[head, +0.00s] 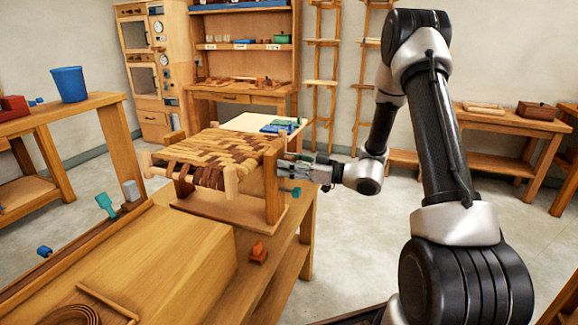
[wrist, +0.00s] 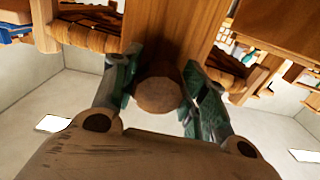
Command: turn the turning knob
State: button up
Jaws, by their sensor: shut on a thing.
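The turning knob (wrist: 159,94) is a round, light wooden end in the middle of the wrist view, in front of a wooden post. My gripper (wrist: 160,76) has one greenish finger on each side of it and is shut on it. In the head view my gripper (head: 297,171) reaches in from the right to the post at the right end of the seat frame. The knob is hidden there behind the fingers. The woven bark seat (head: 215,157), in light and dark brown strips, lies in the wooden frame left of the gripper.
The frame stands on a wooden workbench (head: 150,250). A side bench with a blue bucket (head: 70,84) is at left. Shelves stand behind. The floor (head: 350,240) right of the bench is clear.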

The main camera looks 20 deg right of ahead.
jog(key=shift+n, duration=0.3)
jog(key=o, duration=1)
jog(key=shift+o, duration=0.2)
jog(key=v, duration=1.2)
